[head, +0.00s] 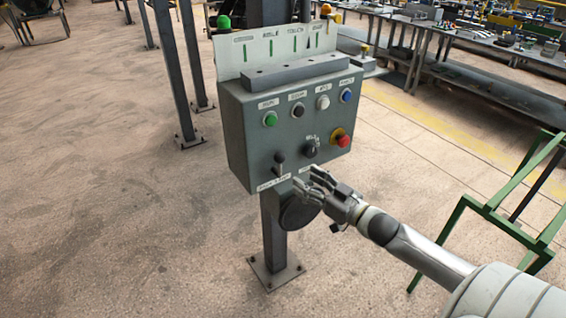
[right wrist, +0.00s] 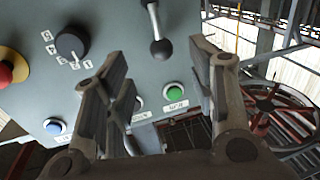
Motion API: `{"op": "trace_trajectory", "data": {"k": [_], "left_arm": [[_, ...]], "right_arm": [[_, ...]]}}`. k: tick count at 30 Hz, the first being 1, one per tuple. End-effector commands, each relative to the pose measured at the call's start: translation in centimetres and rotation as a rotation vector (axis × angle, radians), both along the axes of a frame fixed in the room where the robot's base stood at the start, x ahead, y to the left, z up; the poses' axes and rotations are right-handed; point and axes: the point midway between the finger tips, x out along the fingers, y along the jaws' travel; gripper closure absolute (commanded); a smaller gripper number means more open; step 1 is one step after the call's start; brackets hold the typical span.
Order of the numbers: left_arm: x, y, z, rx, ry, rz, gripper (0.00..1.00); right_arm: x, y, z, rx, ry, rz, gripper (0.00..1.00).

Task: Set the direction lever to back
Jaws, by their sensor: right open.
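My right gripper (head: 305,182) is open and empty, just right of and below the lever in the head view. It also shows in the right wrist view (right wrist: 160,72). I see no contact with the lever. My left gripper is out of view.
A rotary selector (head: 311,150) and a red stop button (head: 343,141) sit right of the lever. Several push buttons line the row above, including a green one (head: 270,119). A green frame (head: 490,210) stands at the right.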

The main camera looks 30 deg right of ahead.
Motion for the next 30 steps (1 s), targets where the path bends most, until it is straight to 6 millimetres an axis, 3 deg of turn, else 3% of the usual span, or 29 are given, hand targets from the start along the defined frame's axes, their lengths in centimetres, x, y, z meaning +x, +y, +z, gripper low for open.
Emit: {"op": "trace_trajectory", "data": {"k": [18, 30], "left_arm": [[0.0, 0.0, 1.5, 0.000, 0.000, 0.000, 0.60], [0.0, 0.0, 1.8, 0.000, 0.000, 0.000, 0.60]], "right_arm": [[8.0, 1.5, 0.1, -0.002, 0.001, -0.002, 0.48], [9.9, 1.9, -0.1, -0.001, 0.004, -0.002, 0.48]]}}
